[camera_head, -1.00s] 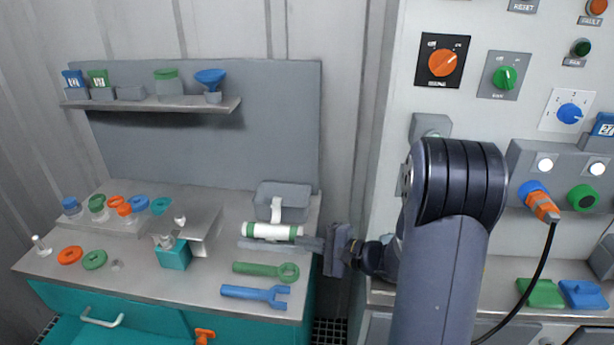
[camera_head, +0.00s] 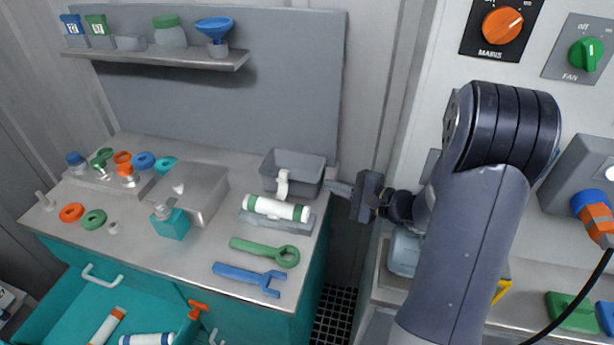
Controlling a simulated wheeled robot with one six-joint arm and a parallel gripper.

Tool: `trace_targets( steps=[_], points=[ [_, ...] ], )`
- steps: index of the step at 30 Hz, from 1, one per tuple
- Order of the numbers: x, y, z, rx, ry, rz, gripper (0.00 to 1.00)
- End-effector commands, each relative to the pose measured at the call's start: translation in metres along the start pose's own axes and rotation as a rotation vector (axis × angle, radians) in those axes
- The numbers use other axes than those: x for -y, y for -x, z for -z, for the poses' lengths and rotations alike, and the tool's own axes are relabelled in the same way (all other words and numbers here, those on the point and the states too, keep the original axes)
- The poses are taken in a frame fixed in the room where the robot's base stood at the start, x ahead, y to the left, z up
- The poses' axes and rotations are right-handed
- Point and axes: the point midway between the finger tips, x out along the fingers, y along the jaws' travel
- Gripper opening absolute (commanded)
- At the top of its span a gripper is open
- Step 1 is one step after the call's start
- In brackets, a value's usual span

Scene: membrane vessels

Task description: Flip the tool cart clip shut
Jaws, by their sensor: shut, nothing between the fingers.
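A white clip (camera_head: 282,184) stands upright behind a white cartridge with green bands (camera_head: 275,208), in front of a grey bin. The cartridge lies in a low grey cradle (camera_head: 262,222) on the teal cart's steel top. The clip's arm points up and does not lie over the cartridge. My gripper (camera_head: 338,187) is shut and empty. It points left from the right edge of the cart top, near the bin's right side and apart from the clip.
The grey bin (camera_head: 306,172) stands behind the clip. A green wrench (camera_head: 264,250) and a blue wrench (camera_head: 248,277) lie in front. A steel block (camera_head: 200,190) stands to the left. An open teal drawer (camera_head: 70,318) holds cartridges. A control panel is at right.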

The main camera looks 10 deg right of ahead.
Motion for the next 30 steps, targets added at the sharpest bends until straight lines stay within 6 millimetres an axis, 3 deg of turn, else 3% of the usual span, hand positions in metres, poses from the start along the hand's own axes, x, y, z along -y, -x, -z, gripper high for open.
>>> trace_targets(
  steps=[5,18,30],
  points=[
    [0.001,-0.017,-0.001,0.003,0.0,-0.002,0.0],
    [0.001,-0.088,-0.001,0.003,0.0,-0.001,0.0],
    [0.0,-0.099,0.0,0.0,0.0,0.0,0.0]
  ],
)
